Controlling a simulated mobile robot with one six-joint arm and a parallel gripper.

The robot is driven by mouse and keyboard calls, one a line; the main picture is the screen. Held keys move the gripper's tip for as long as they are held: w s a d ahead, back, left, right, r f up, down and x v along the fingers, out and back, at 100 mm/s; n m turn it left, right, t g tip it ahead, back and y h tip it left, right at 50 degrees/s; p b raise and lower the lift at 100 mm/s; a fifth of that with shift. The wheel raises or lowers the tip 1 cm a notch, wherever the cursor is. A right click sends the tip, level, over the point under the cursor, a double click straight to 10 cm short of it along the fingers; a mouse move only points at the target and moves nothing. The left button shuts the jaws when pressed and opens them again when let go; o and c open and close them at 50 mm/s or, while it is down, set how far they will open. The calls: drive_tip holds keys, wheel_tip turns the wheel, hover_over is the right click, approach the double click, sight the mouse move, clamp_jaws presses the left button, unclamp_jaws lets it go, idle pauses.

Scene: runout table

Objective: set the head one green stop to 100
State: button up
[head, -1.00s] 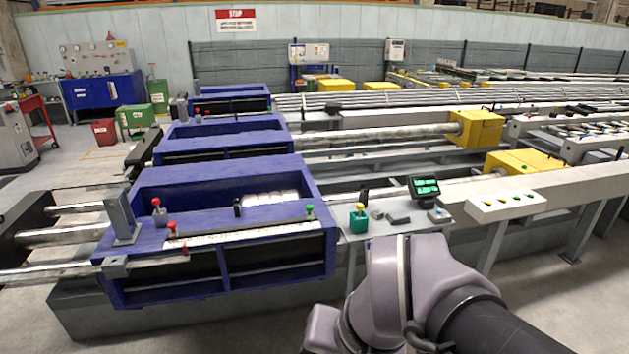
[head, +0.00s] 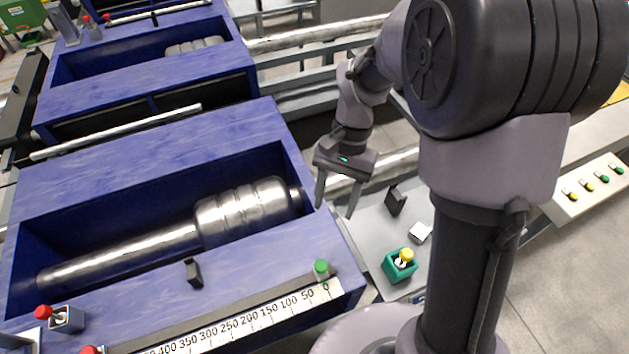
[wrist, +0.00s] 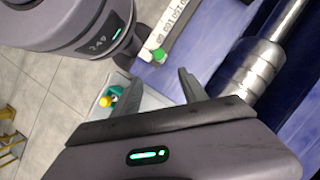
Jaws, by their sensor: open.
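The green stop (head: 321,268) is a green-topped knob at the right end of a white numbered scale (head: 235,325) on the nearest blue head (head: 150,150). It stands by the 0 mark, right of 50; the 100 mark is further left. My gripper (head: 336,208) is open and empty, pointing down above the head's right edge, behind the green stop and apart from it. In the wrist view the green stop (wrist: 158,55) shows beyond and between the open fingers (wrist: 150,80). No head number is readable.
A red-topped knob (head: 43,311) stands at the head's left front. A small black block (head: 193,273) is on its front rim. A teal box with a yellow knob (head: 400,264) and a white block (head: 421,233) sit on the grey side plate (head: 370,235). A button panel (head: 595,185) is at right.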

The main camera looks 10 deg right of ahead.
drive_tip(key=b, duration=0.3)
approach(320, 265)
drive_tip(key=b+x, duration=0.4)
drive_tip(key=x, duration=0.4)
drive_tip(key=shift+s+d+f, duration=0.1)
drive_tip(key=shift+f, duration=0.15)
drive_tip(key=shift+c, duration=0.2)
clamp_jaws()
idle(0.5)
